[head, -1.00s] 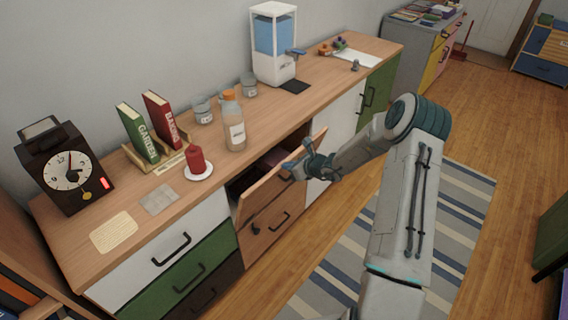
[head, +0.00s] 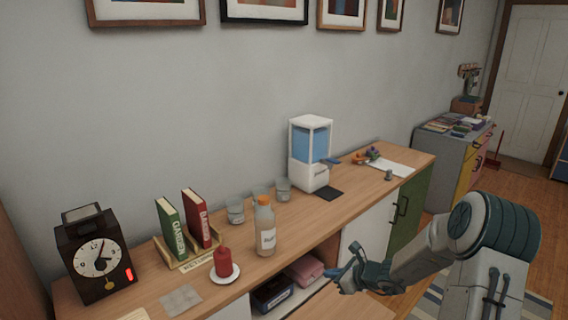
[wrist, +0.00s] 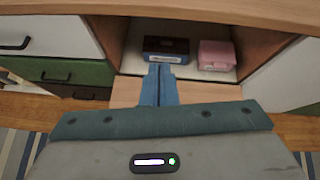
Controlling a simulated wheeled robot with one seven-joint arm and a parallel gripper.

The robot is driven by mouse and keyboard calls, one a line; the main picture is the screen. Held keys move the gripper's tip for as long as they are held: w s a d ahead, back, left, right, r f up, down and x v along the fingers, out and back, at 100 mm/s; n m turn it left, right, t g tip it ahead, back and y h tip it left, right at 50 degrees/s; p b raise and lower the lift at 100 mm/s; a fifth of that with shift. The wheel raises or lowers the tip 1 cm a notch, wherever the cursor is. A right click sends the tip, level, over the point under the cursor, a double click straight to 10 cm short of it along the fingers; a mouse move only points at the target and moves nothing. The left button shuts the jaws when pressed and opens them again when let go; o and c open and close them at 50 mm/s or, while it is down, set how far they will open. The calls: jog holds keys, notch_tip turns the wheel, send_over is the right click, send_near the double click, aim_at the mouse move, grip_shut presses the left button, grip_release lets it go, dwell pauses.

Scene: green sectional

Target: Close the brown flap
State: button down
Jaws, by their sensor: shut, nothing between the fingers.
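The brown flap (head: 352,304) is open and lies low in front of its compartment, at the bottom edge of the head view, partly cut off. In the wrist view the flap (wrist: 126,93) shows as a light wooden panel under my fingers, reaching out from the compartment opening. The compartment holds a dark box (wrist: 163,48) and a pink folded item (wrist: 216,55). My gripper (head: 345,274) is shut and empty, above the flap and in front of the opening. Its fingers (wrist: 159,72) point toward the compartment. I cannot tell whether they touch the flap.
The countertop (head: 320,212) above carries a clock (head: 97,258), books (head: 172,230), a red candle (head: 223,262), a bottle (head: 265,228), glasses and a water dispenser (head: 311,155). White and green drawers (wrist: 62,70) stand left of the opening.

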jog(key=s+a+r+n+g+h, duration=0.2)
jog(key=s+a+r+n+g, duration=0.45)
jog(key=s+r+n, duration=0.75)
jog(key=s+r+n+h, duration=0.2)
jog(key=s+n, duration=0.5)
jog(key=s, duration=0.4)
jog(key=shift+h, duration=0.4)
jog(key=c, duration=2.1)
grip_release()
jog(key=s+d+n+h, duration=0.1)
jog(key=s, duration=0.1)
jog(key=s+d+r+n+h, duration=0.1)
jog(key=s+n, duration=0.1)
jog(key=s, duration=0.1)
jog(key=s+d+r+n+t+h, duration=0.1)
jog(key=s+d, duration=0.1)
jog(key=shift+s+r+n, duration=0.2)
jog(key=shift+r+n, duration=0.05)
jog(key=shift+n, duration=0.05)
jog(key=shift+c, duration=0.2)
jog(key=o, duration=0.6)
jog(key=shift+s+d, duration=0.2)
jog(key=shift+o, duration=0.2)
jog(key=shift+a, duration=0.1)
